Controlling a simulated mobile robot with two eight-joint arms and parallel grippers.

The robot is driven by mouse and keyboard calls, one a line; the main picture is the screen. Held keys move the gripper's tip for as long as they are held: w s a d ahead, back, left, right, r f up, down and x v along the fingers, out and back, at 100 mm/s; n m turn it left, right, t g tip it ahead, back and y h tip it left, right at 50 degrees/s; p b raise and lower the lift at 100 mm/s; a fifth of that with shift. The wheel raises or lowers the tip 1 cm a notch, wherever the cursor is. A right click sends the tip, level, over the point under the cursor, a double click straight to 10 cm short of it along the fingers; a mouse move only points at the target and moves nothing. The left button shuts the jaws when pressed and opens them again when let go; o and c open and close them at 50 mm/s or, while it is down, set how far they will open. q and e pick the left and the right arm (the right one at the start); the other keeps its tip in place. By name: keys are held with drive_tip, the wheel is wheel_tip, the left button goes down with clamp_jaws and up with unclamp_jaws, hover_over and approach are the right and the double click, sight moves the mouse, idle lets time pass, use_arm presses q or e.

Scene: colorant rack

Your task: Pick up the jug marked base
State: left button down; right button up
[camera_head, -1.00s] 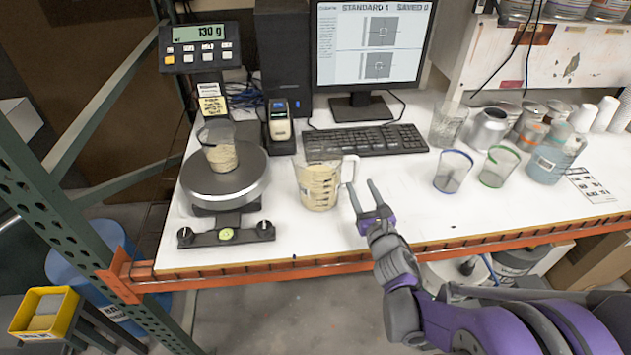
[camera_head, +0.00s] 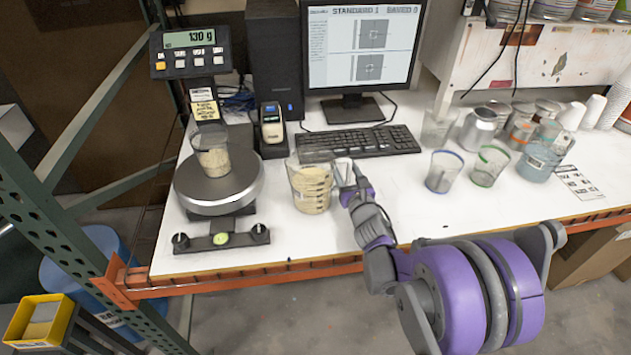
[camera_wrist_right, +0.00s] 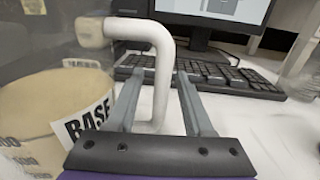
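The jug marked base (camera_head: 311,190) is clear, with cream-coloured contents, and stands upright on the white table right of the scale. In the right wrist view its BASE label (camera_wrist_right: 88,124) is at the left, and its white handle (camera_wrist_right: 162,75) runs down between my fingers. My right gripper (camera_head: 346,178) is at the handle on the jug's right side. In the wrist view my right gripper (camera_wrist_right: 158,85) is open, with gaps between its fingers and the handle. My left gripper is not in view.
A scale (camera_head: 218,192) reading 130 g bears a cup (camera_head: 212,157) left of the jug. A keyboard (camera_head: 362,142) lies just behind. A blue-rimmed cup (camera_head: 443,174) and a green-rimmed cup (camera_head: 488,167) stand to the right. An orange beam (camera_head: 230,275) edges the table's front.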

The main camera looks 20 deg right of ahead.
clamp_jaws()
idle(1.3)
